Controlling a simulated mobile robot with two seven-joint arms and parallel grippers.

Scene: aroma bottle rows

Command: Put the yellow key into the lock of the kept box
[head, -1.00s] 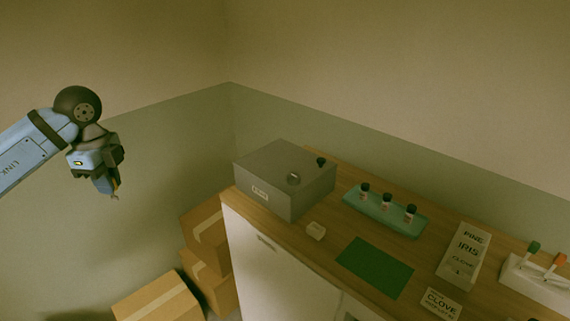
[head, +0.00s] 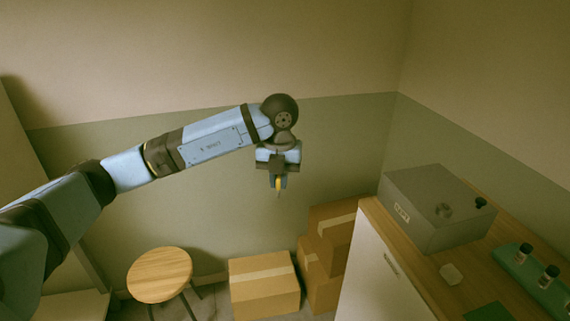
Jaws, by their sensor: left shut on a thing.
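My left gripper (head: 279,184) hangs in the air, pointing down, left of the wooden counter. It is shut on a small yellow thing, the yellow key (head: 280,184), which is mostly hidden between the fingers. The grey box (head: 430,220) stands on the counter at the right, with a label on its front. The gripper is well apart from the box. My right gripper does not show.
A green tray (head: 515,265) with small bottles (head: 549,276) is right of the box. Cardboard boxes (head: 265,284) and a round stool (head: 160,274) stand on the floor left of the white cabinet (head: 375,275).

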